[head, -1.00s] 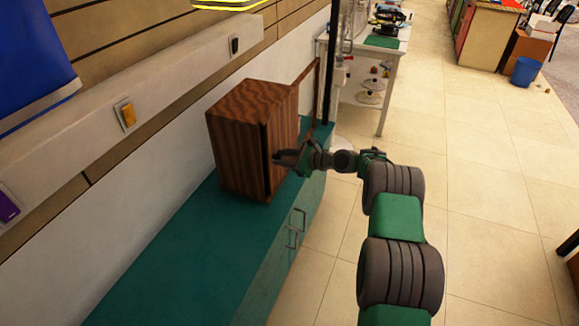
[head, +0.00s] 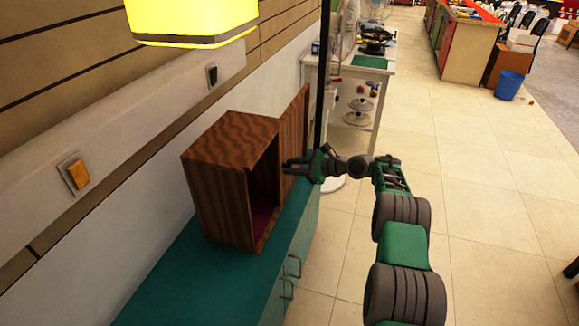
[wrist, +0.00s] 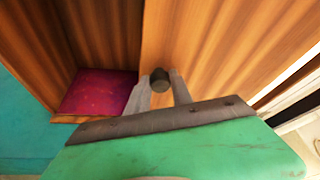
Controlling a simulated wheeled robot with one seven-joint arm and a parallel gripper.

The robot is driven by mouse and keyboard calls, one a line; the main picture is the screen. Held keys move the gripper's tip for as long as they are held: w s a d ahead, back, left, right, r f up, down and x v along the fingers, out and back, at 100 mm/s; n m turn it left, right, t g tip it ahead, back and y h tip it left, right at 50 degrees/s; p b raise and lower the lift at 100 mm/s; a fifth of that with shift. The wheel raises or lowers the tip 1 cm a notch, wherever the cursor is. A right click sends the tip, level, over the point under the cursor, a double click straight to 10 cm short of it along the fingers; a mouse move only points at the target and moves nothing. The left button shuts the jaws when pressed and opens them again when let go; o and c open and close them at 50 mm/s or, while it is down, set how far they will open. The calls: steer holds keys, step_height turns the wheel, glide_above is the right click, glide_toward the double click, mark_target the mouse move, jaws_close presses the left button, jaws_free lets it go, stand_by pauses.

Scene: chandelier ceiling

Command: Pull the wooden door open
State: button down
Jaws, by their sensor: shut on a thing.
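A small wooden cabinet (head: 215,200) with dark wavy grain stands on the teal counter. Its wooden door (head: 293,130) stands open on the far side, and the dark interior shows. My gripper (head: 288,166) is at the door's face, beside the opening. In the wrist view, the fingers of my gripper (wrist: 160,92) sit on either side of a dark round knob (wrist: 159,78) on the door (wrist: 215,50) and are shut on it. A magenta panel or object (wrist: 98,92) lies on the cabinet floor.
The teal counter (head: 180,285) has drawer handles (head: 290,270) along its front. A thin black pole (head: 325,80) rises behind the door. A white table (head: 360,70) stands beyond. The tiled floor (head: 480,180) on the right is clear.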

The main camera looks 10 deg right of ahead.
steer(key=shift+d, duration=0.1)
steer(key=c, duration=1.4)
jaws_free()
steer(key=shift+o, duration=1.4)
steer(key=shift+s, duration=0.1)
steer(key=v, duration=0.7)
steer(key=shift+s+d, duration=0.15)
steer(key=shift+r, duration=0.15)
